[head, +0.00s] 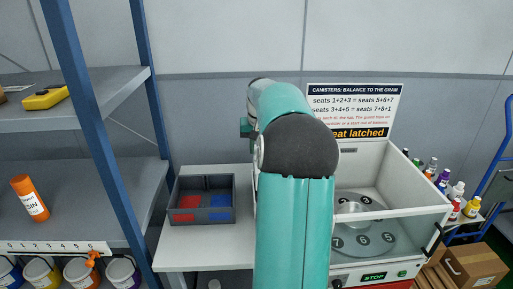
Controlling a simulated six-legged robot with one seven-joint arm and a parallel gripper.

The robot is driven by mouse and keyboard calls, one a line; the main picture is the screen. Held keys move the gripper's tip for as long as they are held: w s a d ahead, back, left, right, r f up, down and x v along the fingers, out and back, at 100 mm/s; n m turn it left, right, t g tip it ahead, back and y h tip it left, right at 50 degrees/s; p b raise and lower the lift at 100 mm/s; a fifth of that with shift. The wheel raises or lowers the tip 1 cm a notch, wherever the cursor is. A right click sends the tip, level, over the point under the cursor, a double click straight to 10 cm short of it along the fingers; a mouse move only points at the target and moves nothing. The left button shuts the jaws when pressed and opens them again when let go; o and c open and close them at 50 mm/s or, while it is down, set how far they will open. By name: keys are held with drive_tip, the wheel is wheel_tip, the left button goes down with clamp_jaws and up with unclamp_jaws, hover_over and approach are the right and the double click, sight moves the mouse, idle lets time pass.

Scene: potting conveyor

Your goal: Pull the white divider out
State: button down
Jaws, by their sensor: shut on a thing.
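My teal arm rises through the middle of the head view and bends away from me. My gripper is hidden behind it, so I cannot see its fingers or what is between them. I cannot make out a white divider; the arm covers the middle of the scene. A dark grey open box (176,207) with red and blue patches inside stands on the light table left of my arm. Right of my arm is an open white machine tub (421,207) with a grey disc (349,241) bearing numbered seats.
A placard (353,102) stands behind the tub. A blue-posted shelf (84,77) holds an orange bottle (30,198) and several buckets at left. Coloured bottles (455,192) and cardboard boxes (474,264) are at right. The table's (187,256) front left is bare.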

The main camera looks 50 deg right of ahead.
drive_tip(key=shift+r, duration=0.2)
drive_tip(key=shift+w+d+v, duration=0.15)
drive_tip(key=shift+w+v, duration=0.05)
drive_tip(key=shift+v, duration=0.9)
drive_tip(key=shift+w+d+v, duration=0.1)
drive_tip(key=shift+w+v, duration=0.1)
drive_tip(key=shift+v, duration=0.9)
drive_tip(key=shift+w+d+v, duration=0.15)
drive_tip(key=shift+v, duration=0.9)
drive_tip(key=shift+r, duration=0.15)
drive_tip(key=shift+a, duration=0.1)
